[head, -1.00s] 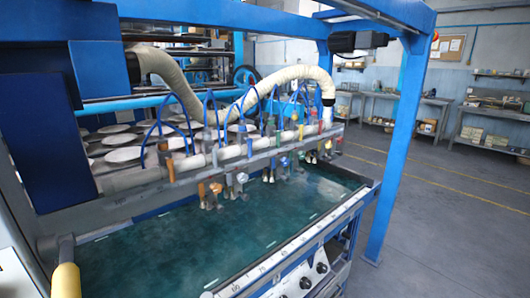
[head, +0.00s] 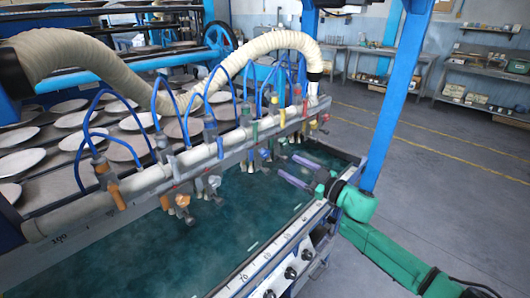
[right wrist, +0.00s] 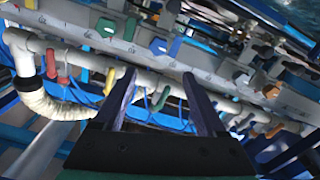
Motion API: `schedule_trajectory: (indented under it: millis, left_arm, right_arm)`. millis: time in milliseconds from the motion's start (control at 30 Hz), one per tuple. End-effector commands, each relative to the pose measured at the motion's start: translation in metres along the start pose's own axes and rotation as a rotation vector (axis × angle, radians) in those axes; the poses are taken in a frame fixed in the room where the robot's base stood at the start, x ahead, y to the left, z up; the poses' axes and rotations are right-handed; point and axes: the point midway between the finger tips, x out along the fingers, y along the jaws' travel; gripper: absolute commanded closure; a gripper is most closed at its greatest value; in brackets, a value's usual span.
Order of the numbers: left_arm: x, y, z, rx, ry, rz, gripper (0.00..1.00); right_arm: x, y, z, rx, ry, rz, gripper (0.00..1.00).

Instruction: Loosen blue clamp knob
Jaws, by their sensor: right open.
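A row of coloured clamp knobs sits along the grey rail and pipe. A small blue knob (head: 265,155) shows on the near side of the rail, close to green and yellow ones. My right gripper (head: 288,165) is open and empty, its two purple fingers pointing left toward the rail from the right, apart from the blue knob. In the right wrist view, the open fingers (right wrist: 159,75) point at the rail. My left gripper is out of view.
A ribbed cream hose (head: 270,41) arches above the rail, with thin blue tubes looping to the pipe. A teal liquid tank (head: 235,215) lies below. A blue post (head: 393,100) stands just behind my right arm. Plates (head: 75,120) lie behind the rail.

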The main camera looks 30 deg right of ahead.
Motion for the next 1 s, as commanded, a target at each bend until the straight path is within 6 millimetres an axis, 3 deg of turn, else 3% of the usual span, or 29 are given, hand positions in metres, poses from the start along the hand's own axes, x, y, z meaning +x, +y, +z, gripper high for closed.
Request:
schedule_trajectory:
  millis: [300, 500, 833, 867, 1000]
  left_arm:
    - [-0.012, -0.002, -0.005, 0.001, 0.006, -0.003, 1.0]
    - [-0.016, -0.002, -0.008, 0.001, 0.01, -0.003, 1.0]
    - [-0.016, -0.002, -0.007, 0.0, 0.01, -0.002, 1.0]
    - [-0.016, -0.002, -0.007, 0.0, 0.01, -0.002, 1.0]
    - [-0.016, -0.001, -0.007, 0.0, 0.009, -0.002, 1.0]
  right_arm:
    - [0.065, 0.002, -0.003, 0.001, 0.001, 0.005, 0.27]
    - [0.097, 0.002, -0.001, 0.0, 0.0, 0.004, 0.27]
    - [0.104, 0.0, 0.001, -0.001, -0.003, 0.002, 0.27]
    - [0.104, 0.0, 0.001, -0.001, -0.003, 0.002, 0.34]
    - [0.104, 0.0, 0.001, -0.001, -0.003, 0.002, 0.88]
